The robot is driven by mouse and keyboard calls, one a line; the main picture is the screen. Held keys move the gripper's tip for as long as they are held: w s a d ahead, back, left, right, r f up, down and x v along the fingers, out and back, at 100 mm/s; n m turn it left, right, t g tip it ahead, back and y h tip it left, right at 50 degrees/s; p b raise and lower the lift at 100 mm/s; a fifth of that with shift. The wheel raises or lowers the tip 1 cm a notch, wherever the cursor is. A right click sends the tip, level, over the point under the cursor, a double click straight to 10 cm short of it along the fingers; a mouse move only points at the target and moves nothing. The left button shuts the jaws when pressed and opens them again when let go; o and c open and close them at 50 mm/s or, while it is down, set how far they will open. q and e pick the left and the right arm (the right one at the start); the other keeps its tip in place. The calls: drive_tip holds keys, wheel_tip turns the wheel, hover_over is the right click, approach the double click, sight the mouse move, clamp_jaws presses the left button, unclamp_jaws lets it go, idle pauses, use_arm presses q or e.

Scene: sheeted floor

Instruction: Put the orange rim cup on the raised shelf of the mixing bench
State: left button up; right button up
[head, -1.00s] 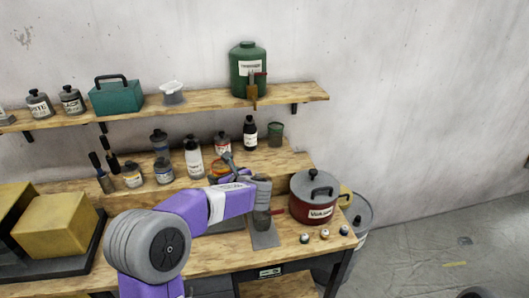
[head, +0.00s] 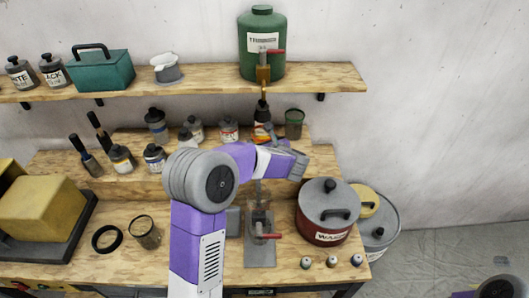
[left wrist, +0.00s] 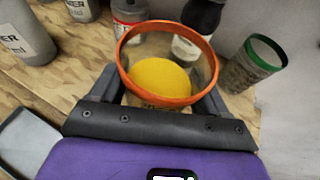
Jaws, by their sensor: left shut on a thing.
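The orange rim cup (left wrist: 160,75) is see-through with yellow contents and stands between the fingers of my left gripper (left wrist: 163,98), which is shut on it. In the head view my left gripper (head: 278,138) is over the right part of the raised shelf (head: 60,162) of the mixing bench (head: 190,255). The arm hides most or all of the cup there. The cup looks upright. I cannot tell whether its base touches the shelf. My right gripper is out of view.
A green rim cup (head: 294,124) and a dark bottle (head: 262,113) stand close by at the back. Several jars stand to the left. A red pot (head: 326,220) is at the right. The wall shelf (head: 200,89) is above. A dark rim cup (head: 145,236) stands on the bench.

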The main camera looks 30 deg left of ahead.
use_arm(q)
drive_tip(key=shift+w+f, duration=0.2)
drive_tip(key=shift+f, duration=1.9)
drive_tip(key=shift+f+b, duration=0.15)
drive_tip(key=shift+b, duration=0.25)
drive_tip(key=o, duration=1.2)
drive_tip(key=shift+o, duration=0.2)
drive_tip(key=shift+r+p, duration=0.3)
drive_tip(key=shift+p, duration=0.15)
drive_tip(key=v, duration=1.2)
drive_tip(key=shift+f+b, duration=0.25)
drive_tip(key=shift+b, duration=0.2)
drive_tip(key=shift+s, duration=0.1)
